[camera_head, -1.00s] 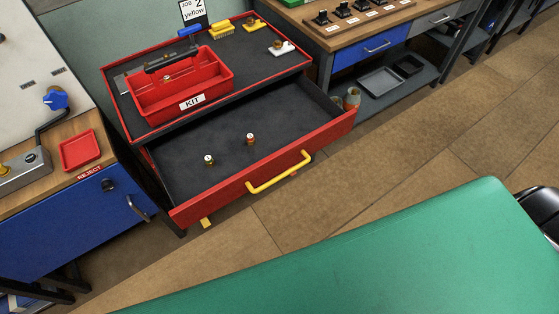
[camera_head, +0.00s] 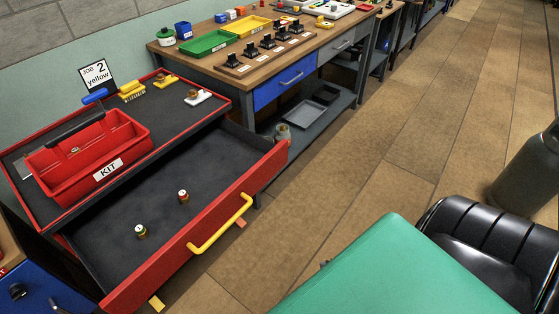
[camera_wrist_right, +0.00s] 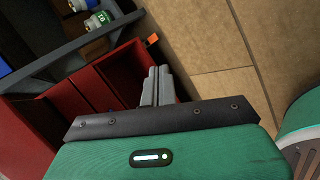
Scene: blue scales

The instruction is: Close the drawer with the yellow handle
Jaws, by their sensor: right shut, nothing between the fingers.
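The open drawer (camera_head: 230,230) has a red front with a yellow handle (camera_head: 220,224) and a dark floor. It sticks out from the red cabinet in the head view. Two small knobs, one white and green (camera_head: 141,231) and one white and red (camera_head: 183,196), stand inside it. My right gripper (camera_wrist_right: 158,72) shows clearly in the right wrist view, its grey fingers shut and empty. They overlap a red structure (camera_wrist_right: 85,92) there; I cannot tell if they touch it. The handle is not visible in that view. My left gripper is out of view.
A red KIT tote (camera_head: 130,135) sits on the cabinet top. A wooden workbench (camera_head: 235,72) with a closed blue drawer (camera_head: 285,84) stands behind to the right. Jars (camera_wrist_right: 97,20) lie near its lower shelf. Wooden floor (camera_head: 400,130) is open to the right.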

